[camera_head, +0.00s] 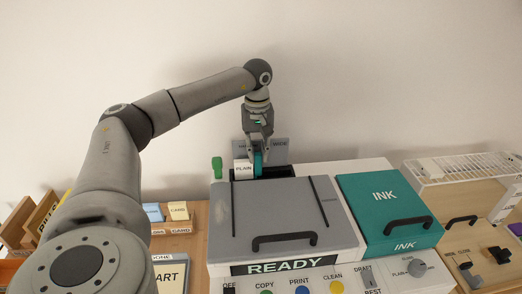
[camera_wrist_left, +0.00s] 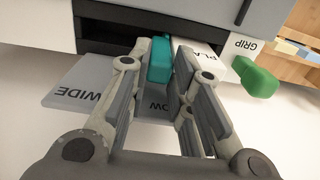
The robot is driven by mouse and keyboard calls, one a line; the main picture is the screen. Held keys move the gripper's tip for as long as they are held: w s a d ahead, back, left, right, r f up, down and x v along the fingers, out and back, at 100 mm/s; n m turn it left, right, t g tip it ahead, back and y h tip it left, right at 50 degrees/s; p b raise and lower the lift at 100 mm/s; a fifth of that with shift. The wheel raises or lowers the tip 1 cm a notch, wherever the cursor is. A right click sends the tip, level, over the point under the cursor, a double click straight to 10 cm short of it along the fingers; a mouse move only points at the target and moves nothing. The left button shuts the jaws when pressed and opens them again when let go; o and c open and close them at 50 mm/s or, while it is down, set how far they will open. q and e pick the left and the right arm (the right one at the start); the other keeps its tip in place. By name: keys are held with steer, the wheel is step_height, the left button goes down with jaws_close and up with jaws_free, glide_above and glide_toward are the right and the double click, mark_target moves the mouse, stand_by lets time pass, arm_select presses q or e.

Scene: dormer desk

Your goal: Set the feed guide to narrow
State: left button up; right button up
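The teal feed guide (camera_head: 257,160) stands at the slot behind the grey printer lid, beside a white PLAIN paper stack (camera_head: 243,169). It also shows in the left wrist view (camera_wrist_left: 160,60). A grey plate (camera_wrist_left: 72,82) behind the slot reads WIDE at one end; the other label is partly hidden and ends in "OW". The guide is near that partly hidden label. My left gripper (camera_head: 258,150) points down at the guide, with its fingers (camera_wrist_left: 161,50) on either side and a small gap apparent on one side. My right gripper is out of view.
A green GRIP lever (camera_wrist_left: 255,77) stands close beside the stack and my gripper. The grey lid (camera_head: 270,215) has a black handle, and its front display reads READY. A teal INK cover (camera_head: 385,205) lies to the right. Card trays (camera_head: 178,211) lie left.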

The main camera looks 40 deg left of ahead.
arm_select(q)
steer(key=o, duration=0.4)
steer(key=shift+s+a, duration=0.2)
steer(key=shift+w+d+r, duration=0.1)
steer(key=shift+r, duration=0.05)
step_height(320, 180, up, 12)
steer(key=shift+f, duration=0.15)
stand_by(0.4)
